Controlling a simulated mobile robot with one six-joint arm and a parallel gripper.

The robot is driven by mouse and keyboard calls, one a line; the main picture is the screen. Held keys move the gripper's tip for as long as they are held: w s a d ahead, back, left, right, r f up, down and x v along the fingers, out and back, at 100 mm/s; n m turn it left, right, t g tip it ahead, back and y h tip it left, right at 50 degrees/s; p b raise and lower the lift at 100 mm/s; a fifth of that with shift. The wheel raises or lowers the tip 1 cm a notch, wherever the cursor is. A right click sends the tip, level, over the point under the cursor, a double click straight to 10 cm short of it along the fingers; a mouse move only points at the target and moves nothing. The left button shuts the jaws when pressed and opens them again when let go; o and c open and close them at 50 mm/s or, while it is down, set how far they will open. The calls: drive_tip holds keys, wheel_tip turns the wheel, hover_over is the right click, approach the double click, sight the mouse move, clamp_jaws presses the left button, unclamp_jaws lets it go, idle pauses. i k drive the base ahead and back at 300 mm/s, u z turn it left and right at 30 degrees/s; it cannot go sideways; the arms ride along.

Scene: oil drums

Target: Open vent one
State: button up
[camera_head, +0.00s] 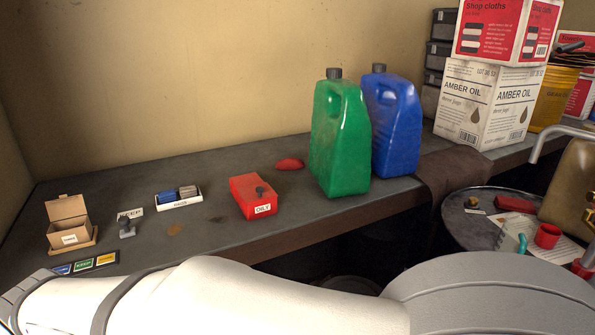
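No part marked as vent one can be made out. A dark round drum top (455,225) stands at the right, below the bench. On it are a small brass-coloured piece (473,201), a red block (515,204), a teal piece (521,243), a red cup-like piece (547,236) and a printed sheet. I cannot tell whether any of these is a vent. My white arm crosses the bottom of the view and hides what lies behind it. My gripper is not in view.
The bench (160,234) holds a red box marked OILY (252,195), a green jug (340,140), a blue jug (393,125), a small cardboard box (69,222) and a white tray (179,198). Amber oil cartons (488,103) stand at the back right. A brown cloth (455,178) hangs over the bench edge.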

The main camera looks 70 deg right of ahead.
sight(474, 201)
drive_tip(key=z, duration=4.15)
drive_tip(key=i, duration=1.5)
